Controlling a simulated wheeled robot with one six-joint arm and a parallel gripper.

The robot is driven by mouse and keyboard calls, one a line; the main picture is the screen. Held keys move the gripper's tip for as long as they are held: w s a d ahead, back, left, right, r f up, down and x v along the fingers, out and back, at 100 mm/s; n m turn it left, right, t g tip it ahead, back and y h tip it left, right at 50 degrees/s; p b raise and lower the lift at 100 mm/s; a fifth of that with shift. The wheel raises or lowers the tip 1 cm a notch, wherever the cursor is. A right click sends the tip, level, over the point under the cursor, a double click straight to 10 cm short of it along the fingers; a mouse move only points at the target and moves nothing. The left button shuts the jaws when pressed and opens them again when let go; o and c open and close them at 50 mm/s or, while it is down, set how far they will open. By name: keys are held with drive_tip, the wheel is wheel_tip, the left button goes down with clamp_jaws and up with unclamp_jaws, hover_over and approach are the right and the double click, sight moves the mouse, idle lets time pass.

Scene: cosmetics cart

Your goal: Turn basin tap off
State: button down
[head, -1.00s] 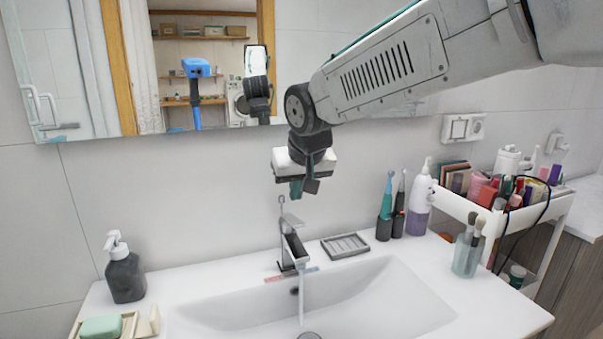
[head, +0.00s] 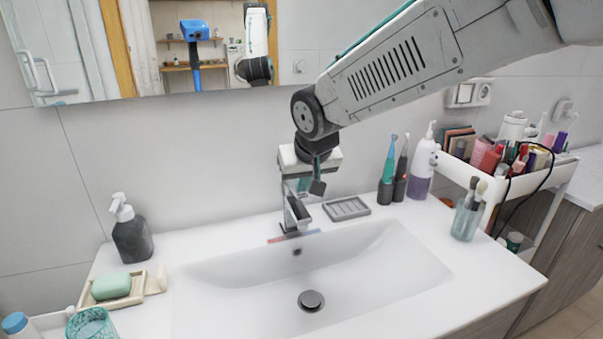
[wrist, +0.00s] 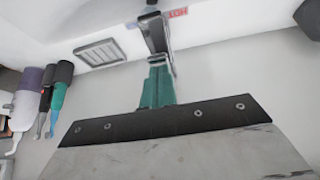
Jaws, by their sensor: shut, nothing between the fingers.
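The basin tap (head: 295,215) is a chrome mixer at the back edge of the white basin (head: 385,265). No water stream shows from its spout. My gripper (head: 310,187) is shut and empty, pointing down right at the top of the tap and covering its lever in the head view. In the wrist view the teal fingertips of my gripper (wrist: 157,85) are together beside the tap (wrist: 155,32). I cannot tell whether they touch it. A red and blue hot-cold label (head: 293,237) lies at the tap's foot.
A grey soap dish (head: 346,208) lies right of the tap, with two electric toothbrushes (head: 393,170) behind it. A dark soap dispenser (head: 131,235) stands at left, near a green soap (head: 111,286). A mirror (head: 110,45) hangs above; a loaded cart (head: 505,175) stands at right.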

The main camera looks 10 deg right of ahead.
sight(98, 338)
drive_tip(key=shift+s+f, duration=0.1)
drive_tip(key=shift+f, duration=0.05)
